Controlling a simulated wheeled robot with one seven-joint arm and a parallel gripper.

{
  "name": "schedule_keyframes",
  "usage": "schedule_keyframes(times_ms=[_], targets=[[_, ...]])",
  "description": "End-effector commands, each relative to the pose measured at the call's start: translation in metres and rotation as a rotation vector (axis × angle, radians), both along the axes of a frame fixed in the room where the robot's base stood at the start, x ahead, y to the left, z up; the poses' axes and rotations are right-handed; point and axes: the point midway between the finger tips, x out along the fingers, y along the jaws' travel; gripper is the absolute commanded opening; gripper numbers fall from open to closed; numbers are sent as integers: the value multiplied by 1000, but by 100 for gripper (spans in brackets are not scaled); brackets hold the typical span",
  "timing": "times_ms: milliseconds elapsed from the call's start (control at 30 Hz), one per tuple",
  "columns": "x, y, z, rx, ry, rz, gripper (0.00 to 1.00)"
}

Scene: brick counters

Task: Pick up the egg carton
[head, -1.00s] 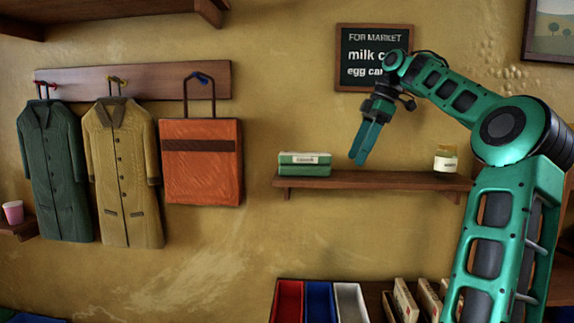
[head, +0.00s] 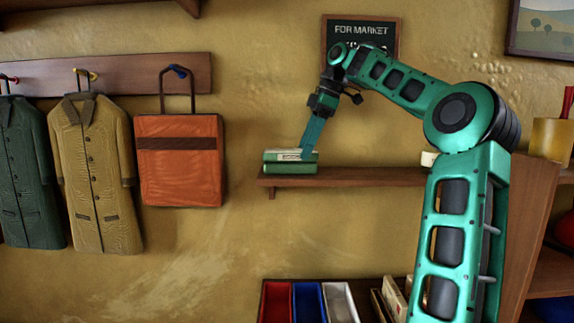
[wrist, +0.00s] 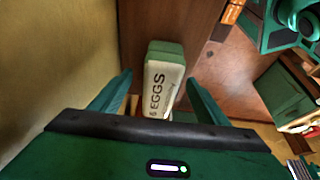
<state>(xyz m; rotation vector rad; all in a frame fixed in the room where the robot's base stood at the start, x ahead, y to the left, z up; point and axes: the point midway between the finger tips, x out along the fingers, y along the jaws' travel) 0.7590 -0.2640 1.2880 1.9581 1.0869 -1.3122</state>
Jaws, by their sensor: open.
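The egg carton (head: 282,167) is a green box with a pale label and lies on the wooden wall shelf, near its left end. In the wrist view the carton (wrist: 163,78) shows its pale "EGGS" label and a green end. My gripper (head: 307,154) is at the right part of the carton in the head view, with its fingers pointing down. In the wrist view my open gripper (wrist: 158,84) has one finger on each side of the carton, with visible gaps. Whether the fingertips reach below its top is unclear.
The wall shelf (head: 350,177) is clear just right of the carton. A pale object (head: 429,159) is partly hidden behind my arm. An orange bag (head: 178,172) hangs to the left. Red, blue and white bins (head: 308,303) stand below.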

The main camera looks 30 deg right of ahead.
Motion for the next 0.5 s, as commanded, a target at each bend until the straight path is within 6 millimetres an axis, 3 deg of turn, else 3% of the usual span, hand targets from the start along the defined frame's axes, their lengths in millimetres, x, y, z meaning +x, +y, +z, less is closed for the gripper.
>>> schedule_keyframes(times_ms=[200,500], targets=[[18,31,0,-1,0,5,69],[24,39,-27,-1,1,0,69]])
